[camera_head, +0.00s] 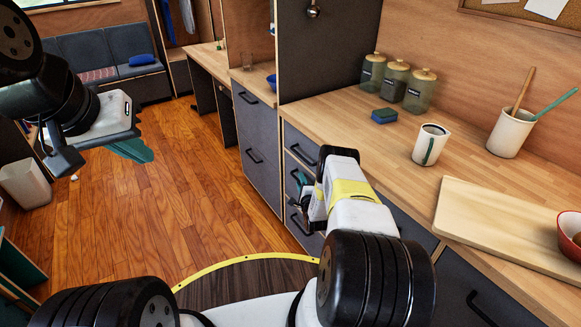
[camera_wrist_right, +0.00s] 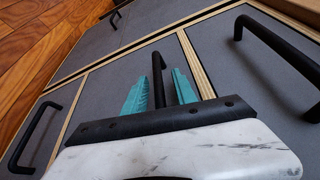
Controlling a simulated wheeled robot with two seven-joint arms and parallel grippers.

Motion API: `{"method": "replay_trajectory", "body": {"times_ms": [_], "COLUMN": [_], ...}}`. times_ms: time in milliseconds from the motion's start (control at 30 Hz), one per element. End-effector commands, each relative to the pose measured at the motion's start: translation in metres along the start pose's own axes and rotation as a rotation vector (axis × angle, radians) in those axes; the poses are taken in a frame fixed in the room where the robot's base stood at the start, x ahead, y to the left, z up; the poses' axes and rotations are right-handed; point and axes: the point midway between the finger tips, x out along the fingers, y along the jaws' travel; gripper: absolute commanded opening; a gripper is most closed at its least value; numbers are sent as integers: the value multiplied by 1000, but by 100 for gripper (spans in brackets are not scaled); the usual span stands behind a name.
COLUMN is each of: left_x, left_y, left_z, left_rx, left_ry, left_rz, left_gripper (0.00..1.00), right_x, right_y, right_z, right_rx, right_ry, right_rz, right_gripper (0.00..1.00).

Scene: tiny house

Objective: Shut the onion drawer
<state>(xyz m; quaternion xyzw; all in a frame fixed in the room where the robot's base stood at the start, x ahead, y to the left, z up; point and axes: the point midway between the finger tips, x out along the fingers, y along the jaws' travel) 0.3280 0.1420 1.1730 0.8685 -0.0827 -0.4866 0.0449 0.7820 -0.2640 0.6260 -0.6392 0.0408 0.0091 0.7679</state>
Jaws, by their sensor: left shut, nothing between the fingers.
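A stack of grey-fronted drawers (camera_head: 297,139) with black bar handles is under the wooden counter. Which one is the onion drawer I cannot tell; no open drawer interior or onion label shows. My right gripper (camera_head: 297,186) is at this stack, partly covering its fronts. In the right wrist view, its teal fingers (camera_wrist_right: 160,88) stand apart on either side of a black handle (camera_wrist_right: 158,78) on a grey front (camera_wrist_right: 118,92), with small visible gaps. My left gripper (camera_head: 143,152) hangs over the floor at the left, shut and empty, away from the drawers.
The counter (camera_head: 345,128) carries several jars (camera_head: 395,78), a blue sponge (camera_head: 384,116), a mug (camera_head: 429,145), a utensil pot (camera_head: 509,132), a cutting board (camera_head: 500,222) and a red bowl (camera_head: 570,228). Wooden floor (camera_head: 190,190) is clear left of the drawers. A sofa (camera_head: 105,60) stands behind.

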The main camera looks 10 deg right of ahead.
Motion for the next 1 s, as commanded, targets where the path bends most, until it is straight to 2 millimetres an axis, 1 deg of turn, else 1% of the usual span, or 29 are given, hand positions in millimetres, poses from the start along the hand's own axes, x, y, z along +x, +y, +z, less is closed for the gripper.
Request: {"method": "replay_trajectory", "body": {"times_ms": [133, 400, 500, 633, 1000], "left_x": [0, 0, 0, 0, 0], "left_y": [0, 0, 0, 0, 0], "left_z": [0, 0, 0, 0, 0], "left_rx": [0, 0, 0, 0, 0], "left_ry": [0, 0, 0, 0, 0], "left_rz": [0, 0, 0, 0, 0], "left_gripper": [0, 0, 0, 0, 0], "right_x": [-15, -60, -71, -76, -77], "right_y": [0, 0, 0, 0, 0], "right_z": [-1, -2, -2, -1, -1], "right_rx": [2, 1, 1, 0, 0], "right_ry": [2, 4, 2, 2, 2], "right_rz": [2, 3, 2, 1, 0], "right_gripper": [33, 33, 33, 33, 33]}}
